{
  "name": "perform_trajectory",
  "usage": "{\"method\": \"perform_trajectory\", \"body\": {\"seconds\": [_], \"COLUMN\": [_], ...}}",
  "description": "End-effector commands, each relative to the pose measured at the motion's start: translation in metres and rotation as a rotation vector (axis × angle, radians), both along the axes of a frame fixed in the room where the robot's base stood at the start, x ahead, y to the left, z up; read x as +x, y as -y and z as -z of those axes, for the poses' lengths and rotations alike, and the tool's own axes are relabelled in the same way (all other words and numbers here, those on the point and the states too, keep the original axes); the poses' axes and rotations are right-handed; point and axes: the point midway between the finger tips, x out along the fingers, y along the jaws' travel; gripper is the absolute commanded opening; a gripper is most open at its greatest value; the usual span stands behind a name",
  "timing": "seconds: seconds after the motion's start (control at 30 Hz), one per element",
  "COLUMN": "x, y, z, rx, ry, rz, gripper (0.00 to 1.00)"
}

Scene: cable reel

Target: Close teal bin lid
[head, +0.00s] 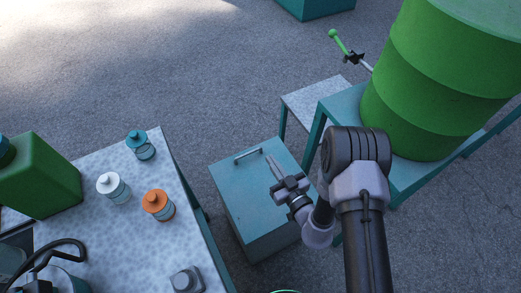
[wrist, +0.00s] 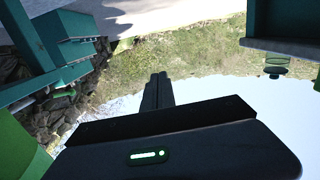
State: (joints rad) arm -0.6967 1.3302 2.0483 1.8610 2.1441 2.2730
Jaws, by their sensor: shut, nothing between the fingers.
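The teal bin (head: 252,237) stands on the ground in the middle of the head view, between two tables. Its lid (head: 240,186) looks flat across the top, with a metal bar handle (head: 247,155) near the far edge. I see no clear gap under the lid from here. My gripper (head: 272,163) is over the lid's right part, just right of the handle, with its fingers together and empty. I cannot tell whether it touches the lid. In the wrist view the shut fingers (wrist: 158,88) point away with nothing between them.
A speckled table (head: 100,235) with teal, white and orange-lidded jars and a green canister (head: 40,175) is at left. A large green drum (head: 430,90) on a teal stand is at right. A green-handled tool (head: 345,47) shows beyond.

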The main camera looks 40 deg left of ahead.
Motion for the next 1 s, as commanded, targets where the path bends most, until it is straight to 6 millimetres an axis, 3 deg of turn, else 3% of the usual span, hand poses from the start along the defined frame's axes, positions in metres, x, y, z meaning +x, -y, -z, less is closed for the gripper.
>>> {"method": "perform_trajectory", "body": {"seconds": [0.27, 0.4, 1.0], "x": [0.02, 0.024, 0.025], "y": [-0.057, -0.07, -0.081], "z": [0.005, 0.025, 0.033], "rx": [0.001, -0.001, -0.008], "ry": [0.005, 0.002, -0.001], "rz": [-0.001, -0.001, 0.0], "gripper": [0.0, 0.0, 0.0]}}
